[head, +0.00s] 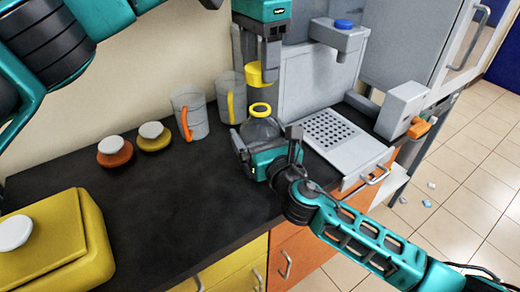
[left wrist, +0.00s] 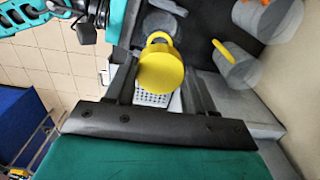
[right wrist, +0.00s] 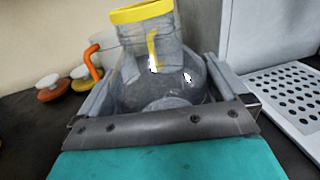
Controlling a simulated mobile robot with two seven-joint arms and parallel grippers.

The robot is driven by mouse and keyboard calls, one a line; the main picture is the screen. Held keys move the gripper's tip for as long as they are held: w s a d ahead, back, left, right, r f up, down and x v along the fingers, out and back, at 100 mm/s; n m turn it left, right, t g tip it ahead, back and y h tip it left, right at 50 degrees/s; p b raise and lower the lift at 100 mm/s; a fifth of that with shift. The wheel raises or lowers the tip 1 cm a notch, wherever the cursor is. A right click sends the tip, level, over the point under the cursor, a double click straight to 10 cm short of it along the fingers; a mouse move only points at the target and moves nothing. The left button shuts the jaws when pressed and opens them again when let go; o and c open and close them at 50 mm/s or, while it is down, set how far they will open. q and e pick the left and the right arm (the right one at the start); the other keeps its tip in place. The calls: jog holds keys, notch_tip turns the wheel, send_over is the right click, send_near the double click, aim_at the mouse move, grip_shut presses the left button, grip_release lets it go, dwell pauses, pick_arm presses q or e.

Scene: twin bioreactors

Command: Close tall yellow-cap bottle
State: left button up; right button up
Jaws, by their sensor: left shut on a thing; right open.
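The clear bottle (head: 262,130) with a yellow neck ring stands on the dark counter. In the right wrist view its round body (right wrist: 150,88) and yellow rim (right wrist: 140,12) show, and its mouth looks uncapped. My left gripper (head: 262,66) is shut on the yellow cap (head: 256,76) and holds it above the bottle, apart from its mouth. The cap (left wrist: 161,71) sits between the fingers in the left wrist view. My right gripper (right wrist: 165,85) is open low at the bottle, one finger on each side of its body. Whether the fingers touch it I cannot tell.
Two clear jugs with orange (head: 186,122) and yellow (head: 230,106) handles stand left of the bottle. Two small jars (head: 114,151) and a yellow box (head: 60,240) are further left. A grey machine with a perforated tray (head: 332,132) is close on the right.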

jog(key=shift+c, duration=0.4)
jog(key=c, duration=1)
pick_arm(q)
send_over(260, 109)
jog(key=shift+f, duration=2.5)
pick_arm(e)
jog(key=shift+c, duration=0.3)
pick_arm(q)
jog(key=shift+f, duration=0.1)
jog(key=shift+f, duration=0.8)
jog(key=shift+f, duration=0.55)
